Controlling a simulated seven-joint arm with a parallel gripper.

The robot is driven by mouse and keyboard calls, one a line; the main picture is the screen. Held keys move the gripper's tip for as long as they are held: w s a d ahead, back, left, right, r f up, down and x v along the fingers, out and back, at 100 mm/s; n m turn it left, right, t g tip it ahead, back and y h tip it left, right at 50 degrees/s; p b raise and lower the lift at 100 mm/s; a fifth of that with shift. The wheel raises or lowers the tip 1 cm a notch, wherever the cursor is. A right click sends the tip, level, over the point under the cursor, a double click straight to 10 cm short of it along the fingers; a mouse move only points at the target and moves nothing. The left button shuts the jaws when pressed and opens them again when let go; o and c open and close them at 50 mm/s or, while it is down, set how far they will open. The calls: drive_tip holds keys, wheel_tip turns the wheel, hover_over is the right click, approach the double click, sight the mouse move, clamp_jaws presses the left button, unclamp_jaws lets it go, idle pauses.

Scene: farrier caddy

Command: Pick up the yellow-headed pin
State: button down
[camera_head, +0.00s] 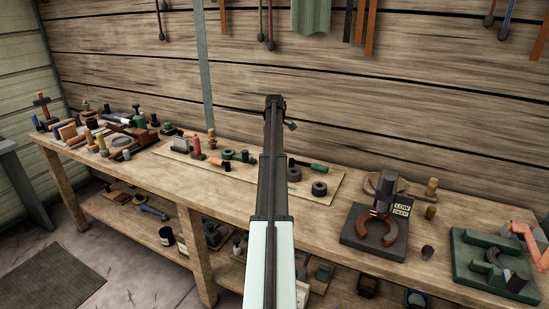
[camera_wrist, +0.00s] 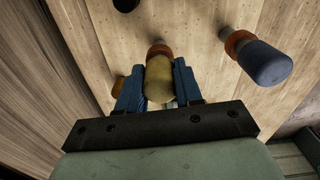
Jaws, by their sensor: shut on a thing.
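The yellow-headed pin (camera_wrist: 158,80) is between my gripper's two blue fingers in the wrist view. It has a thick yellow head, an orange-brown collar and a grey end pointing away towards the wooden surface. My gripper (camera_wrist: 157,72) is shut on the yellow head, one finger on each side. In the head view my gripper (camera_head: 281,112) is at the far end of my raised arm, in front of the plank wall. The pin cannot be made out there.
A blue-headed pin (camera_wrist: 263,62) with an orange collar is to the right in the wrist view. The workbench (camera_head: 335,215) holds several tools, black rings (camera_head: 319,188) on a board, a dark block stand (camera_head: 375,235) and a green fixture (camera_head: 490,265). Tools hang on the wall.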

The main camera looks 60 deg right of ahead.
drive_tip(key=shift+r, duration=1)
drive_tip(key=shift+r, duration=2.4)
